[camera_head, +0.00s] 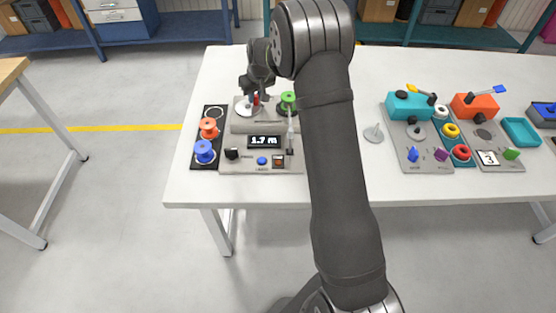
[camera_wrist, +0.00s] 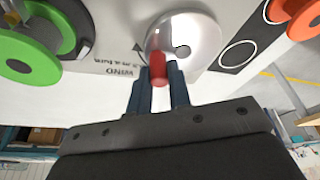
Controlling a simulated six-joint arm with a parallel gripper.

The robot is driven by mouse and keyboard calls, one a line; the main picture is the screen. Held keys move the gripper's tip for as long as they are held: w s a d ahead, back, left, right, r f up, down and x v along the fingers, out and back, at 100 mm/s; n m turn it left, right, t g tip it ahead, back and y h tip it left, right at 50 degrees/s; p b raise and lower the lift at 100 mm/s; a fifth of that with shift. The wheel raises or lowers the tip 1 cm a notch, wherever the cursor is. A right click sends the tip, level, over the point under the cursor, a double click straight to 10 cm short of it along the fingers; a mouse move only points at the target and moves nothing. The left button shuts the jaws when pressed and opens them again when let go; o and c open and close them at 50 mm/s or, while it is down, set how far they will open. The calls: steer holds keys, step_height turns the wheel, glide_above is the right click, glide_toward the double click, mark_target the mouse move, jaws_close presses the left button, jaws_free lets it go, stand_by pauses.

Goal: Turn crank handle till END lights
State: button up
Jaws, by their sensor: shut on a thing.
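The crank is a silver disc (camera_head: 243,109) with a red handle (camera_head: 256,100) at the back left of the grey winding station (camera_head: 236,167). In the wrist view the red handle (camera_wrist: 158,68) stands near the rim of the disc (camera_wrist: 200,36). My gripper (camera_head: 255,92) is shut on the red handle, with a finger on each side of it. The display (camera_head: 264,142) reads 1.7 m. I cannot make out which lamp is END. A green reel (camera_head: 288,98) stands right of the crank, partly beside my arm.
An orange reel (camera_head: 208,126) and a blue reel (camera_head: 205,149) stand on the black strip at left. A blue button (camera_head: 262,161) and an orange-red square button (camera_head: 278,161) sit in front. Other stations with a teal box (camera_head: 408,106) stand at right. My arm hides the table's middle.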

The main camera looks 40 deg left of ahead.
steer(key=shift+s+d, duration=0.4)
steer(key=shift+d, duration=0.1)
steer(key=shift+s+d, duration=0.4)
steer(key=shift+s, duration=1)
steer(key=shift+s+a, duration=0.35)
steer(key=shift+s, duration=0.25)
steer(key=shift+s+a, duration=0.45)
steer(key=shift+a, duration=1.15)
steer(key=shift+w+a, duration=0.4)
steer(key=shift+a, duration=0.15)
steer(key=o, duration=0.8)
